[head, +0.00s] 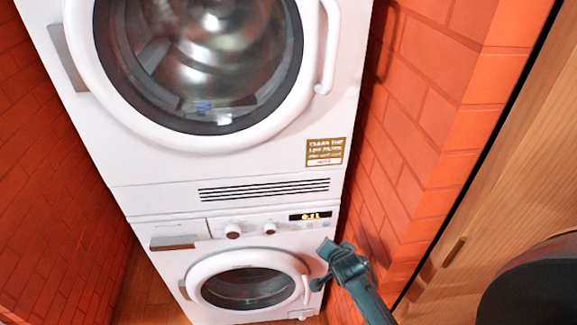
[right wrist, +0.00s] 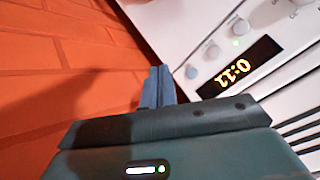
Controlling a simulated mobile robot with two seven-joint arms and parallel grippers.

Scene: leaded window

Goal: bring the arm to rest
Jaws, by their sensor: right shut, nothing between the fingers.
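My right gripper (head: 326,250) is in front of the lower right of the white stacked machines in the head view, just below the lit display. My right arm comes up to it from the bottom edge. In the right wrist view its two fingers (right wrist: 157,86) are together with nothing between them. Beyond them are the brick wall and the edge of the lower machine. I cannot tell whether the gripper touches the machine. My left gripper is in neither view.
The upper machine's round door (head: 200,135) and the lower machine's round door (head: 246,266) look closed. The lit display (right wrist: 240,72) and knobs are close to my right gripper. An orange brick wall (head: 415,110) stands at right, and a wooden panel (head: 520,160) lies beyond it.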

